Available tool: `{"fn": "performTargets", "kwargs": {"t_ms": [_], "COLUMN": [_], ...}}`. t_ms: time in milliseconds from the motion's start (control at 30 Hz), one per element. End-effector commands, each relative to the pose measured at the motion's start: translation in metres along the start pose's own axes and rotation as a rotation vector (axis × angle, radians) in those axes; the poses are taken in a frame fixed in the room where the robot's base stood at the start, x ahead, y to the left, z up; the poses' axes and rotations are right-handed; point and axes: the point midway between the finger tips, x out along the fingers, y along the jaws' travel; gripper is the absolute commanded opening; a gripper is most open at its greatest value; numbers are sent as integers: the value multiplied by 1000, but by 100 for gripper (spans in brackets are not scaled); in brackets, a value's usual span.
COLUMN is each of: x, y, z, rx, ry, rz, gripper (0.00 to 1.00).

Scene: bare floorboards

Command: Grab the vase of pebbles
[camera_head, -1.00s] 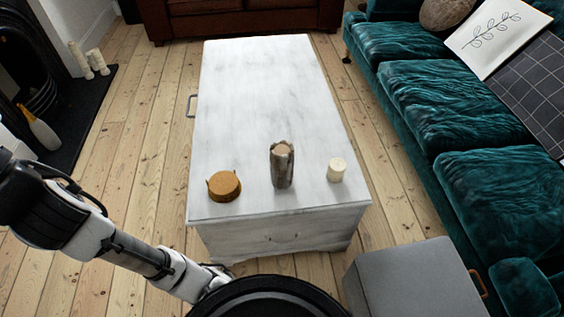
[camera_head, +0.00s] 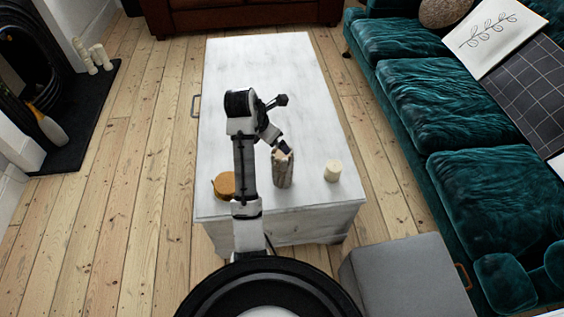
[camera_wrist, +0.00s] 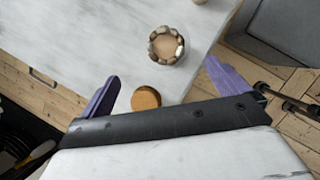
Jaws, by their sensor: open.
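The vase of pebbles (camera_head: 283,173) is a grey-brown upright cylinder near the front end of the white table. In the wrist view the vase (camera_wrist: 180,49) shows from above, with a ring of stones around a tan round centre. My gripper (camera_wrist: 166,86) has two purple fingers spread wide, with nothing held between them. The vase lies beyond the fingertips in that picture, apart from them. In the head view my gripper (camera_head: 282,146) is just over the vase's top and its fingers are hard to make out.
An orange-brown round pot (camera_head: 224,186) stands left of the vase, partly behind my arm; it also shows in the wrist view (camera_wrist: 146,98). A cream candle (camera_head: 332,171) stands to the right. The white table (camera_head: 300,80) is clear behind.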

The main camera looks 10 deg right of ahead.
Motion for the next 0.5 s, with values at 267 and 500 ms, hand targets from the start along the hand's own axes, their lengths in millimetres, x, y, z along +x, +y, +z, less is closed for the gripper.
{"fn": "performTargets", "kwargs": {"t_ms": [267, 500], "x": [36, 79], "y": [-14, -14], "z": [-5, -5], "rx": [-35, -34], "ry": [41, 38], "rz": [-46, -43], "gripper": [100, 100]}}
